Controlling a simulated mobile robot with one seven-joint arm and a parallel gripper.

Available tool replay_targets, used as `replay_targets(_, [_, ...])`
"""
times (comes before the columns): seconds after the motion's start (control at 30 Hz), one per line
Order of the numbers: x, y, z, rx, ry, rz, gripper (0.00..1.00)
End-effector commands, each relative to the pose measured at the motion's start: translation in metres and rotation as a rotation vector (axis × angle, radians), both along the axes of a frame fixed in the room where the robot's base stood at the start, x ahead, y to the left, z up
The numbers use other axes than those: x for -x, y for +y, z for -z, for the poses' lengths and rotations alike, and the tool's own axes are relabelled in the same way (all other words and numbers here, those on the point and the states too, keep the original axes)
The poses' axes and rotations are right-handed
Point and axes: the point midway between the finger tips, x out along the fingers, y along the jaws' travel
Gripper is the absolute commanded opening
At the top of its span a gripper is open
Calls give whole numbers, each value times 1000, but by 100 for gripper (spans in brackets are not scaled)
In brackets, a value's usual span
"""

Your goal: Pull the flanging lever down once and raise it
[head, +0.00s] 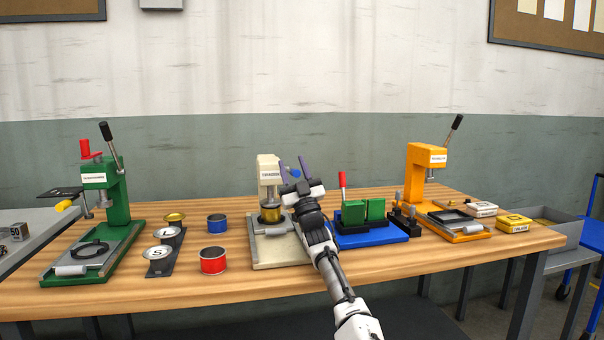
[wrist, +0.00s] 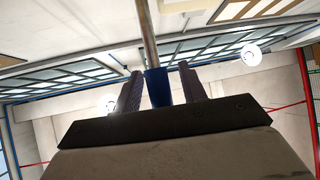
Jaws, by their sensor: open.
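The cream press (head: 268,170) stands mid-table with a gold can (head: 270,215) under its head. Its label is too small to read surely. Its lever has a blue grip (head: 295,173), pointing right from the press. My gripper (head: 293,162) is at this grip with its two purple fingers up, one on each side. In the wrist view the blue grip (wrist: 157,88) and its metal rod (wrist: 148,35) show between the open fingers, with narrow gaps. My gripper and arm hide part of the press's right side.
A green press (head: 118,195) stands left and an orange press (head: 420,180) right, both with raised black levers. A blue fixture (head: 370,240) with green blocks and a red-handled lever (head: 342,180) is close right of my arm. Blue (head: 217,224) and red (head: 213,261) cans stand left.

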Motion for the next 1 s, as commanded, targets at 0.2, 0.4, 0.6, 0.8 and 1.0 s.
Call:
replay_targets(0.2, [12, -10, 10, -2, 2, 0, 41])
replay_targets(0.4, [32, -23, 9, -3, -1, 1, 41])
replay_targets(0.6, [56, -39, 9, -3, 0, 2, 41])
replay_targets(0.8, [82, -55, 8, -2, -2, 2, 41])
replay_targets(1.0, [99, -67, 8, 0, 0, 1, 41])
